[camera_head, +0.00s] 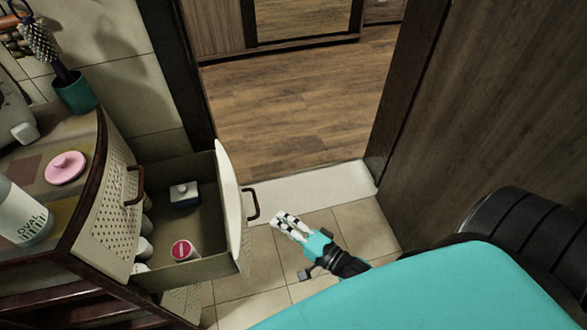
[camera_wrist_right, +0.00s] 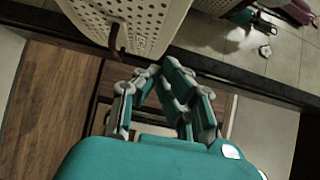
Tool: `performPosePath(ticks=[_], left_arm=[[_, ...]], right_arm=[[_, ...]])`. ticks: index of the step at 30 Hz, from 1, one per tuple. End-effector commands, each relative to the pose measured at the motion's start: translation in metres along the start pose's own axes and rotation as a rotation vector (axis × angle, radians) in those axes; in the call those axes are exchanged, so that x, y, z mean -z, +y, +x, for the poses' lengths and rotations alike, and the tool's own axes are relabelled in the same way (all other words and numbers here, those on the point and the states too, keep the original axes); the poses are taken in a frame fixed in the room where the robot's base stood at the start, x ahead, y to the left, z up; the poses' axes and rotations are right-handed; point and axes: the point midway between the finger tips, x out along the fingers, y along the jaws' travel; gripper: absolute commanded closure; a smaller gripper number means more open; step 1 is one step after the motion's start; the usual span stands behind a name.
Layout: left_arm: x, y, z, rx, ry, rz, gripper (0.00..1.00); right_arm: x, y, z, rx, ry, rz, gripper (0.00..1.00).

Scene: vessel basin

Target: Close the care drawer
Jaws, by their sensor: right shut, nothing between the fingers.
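The care drawer (camera_head: 241,215) is pulled open from the cabinet at the left in the head view. Its pale front carries a dark handle (camera_head: 252,205). A white-and-blue box (camera_head: 185,194), a round pink-topped jar (camera_head: 184,250) and several white containers are inside. My right gripper (camera_head: 283,221) is shut and empty, just right of the drawer front and apart from the handle. In the right wrist view the closed fingers (camera_wrist_right: 155,72) point at a perforated pale front (camera_wrist_right: 142,22) with a dark handle. My left gripper is not in view.
The cabinet top holds a pink dish (camera_head: 66,167), a white bottle (camera_head: 22,215) and a teal cup (camera_head: 75,92) with a brush. A dark door frame (camera_head: 180,75) stands behind the drawer. A wooden panel (camera_head: 480,110) is at right. Tiled floor between is clear.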

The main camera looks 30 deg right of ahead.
Motion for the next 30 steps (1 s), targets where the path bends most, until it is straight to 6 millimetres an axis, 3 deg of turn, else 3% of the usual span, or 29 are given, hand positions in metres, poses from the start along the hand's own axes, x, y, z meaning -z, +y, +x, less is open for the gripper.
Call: performPosePath(ticks=[5,10,30], left_arm=[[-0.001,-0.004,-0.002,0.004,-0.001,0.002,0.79],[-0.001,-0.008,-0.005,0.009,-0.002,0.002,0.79],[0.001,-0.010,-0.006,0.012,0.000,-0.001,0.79]], right_arm=[[0.000,-0.001,0.039,0.002,0.001,0.000,1.00],[-0.019,0.000,0.054,0.000,0.002,0.002,1.00],[-0.028,0.001,0.061,-0.002,0.000,-0.002,1.00]])
